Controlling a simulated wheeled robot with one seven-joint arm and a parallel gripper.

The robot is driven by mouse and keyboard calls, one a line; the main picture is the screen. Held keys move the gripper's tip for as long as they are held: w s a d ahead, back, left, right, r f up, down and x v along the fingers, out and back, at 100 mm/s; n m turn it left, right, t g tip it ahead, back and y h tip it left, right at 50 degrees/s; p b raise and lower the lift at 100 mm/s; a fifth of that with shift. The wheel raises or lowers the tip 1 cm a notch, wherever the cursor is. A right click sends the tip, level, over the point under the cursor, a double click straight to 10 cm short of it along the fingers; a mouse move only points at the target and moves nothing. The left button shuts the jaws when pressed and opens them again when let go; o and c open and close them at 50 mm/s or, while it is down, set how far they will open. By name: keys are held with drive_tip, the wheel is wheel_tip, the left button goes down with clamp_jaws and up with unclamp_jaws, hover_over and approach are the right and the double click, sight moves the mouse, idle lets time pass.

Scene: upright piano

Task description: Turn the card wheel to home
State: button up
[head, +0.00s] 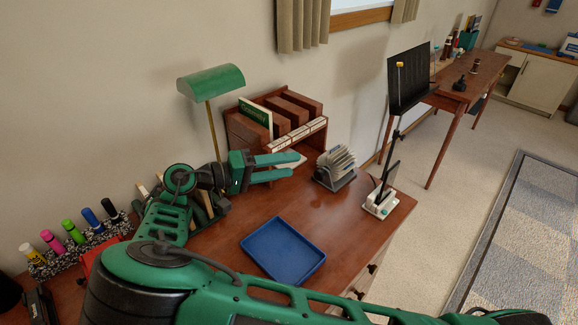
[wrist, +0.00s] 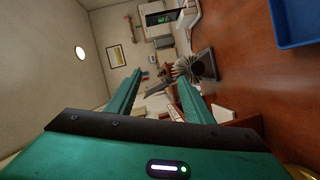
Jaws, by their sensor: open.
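The card wheel (head: 337,165) is a rotary file of pale cards on a dark stand, upright on the brown desk (head: 220,245), right of the wooden organizer. My gripper (head: 294,165) is open and empty, with green fingers pointing right toward the card wheel. A gap separates the fingertips from the wheel in the head view. In the wrist view the card wheel (wrist: 187,68) appears sideways, beyond the tip of the right finger of my gripper (wrist: 160,78). The wheel's home mark is too small to make out.
A wooden organizer (head: 236,128) and green lamp (head: 211,81) stand behind my gripper. A blue tray (head: 251,244) lies in front, also in the wrist view (wrist: 300,20). A small white-based stand (head: 382,204) is right of the wheel. Markers (head: 74,232) are at left.

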idle(0.3)
drive_tip(key=m+t+y, duration=0.3)
drive_tip(key=m+y, duration=0.3)
drive_tip(key=m, duration=0.4)
approach(317, 176)
drive_tip(key=x, duration=0.9)
drive_tip(key=c, duration=1)
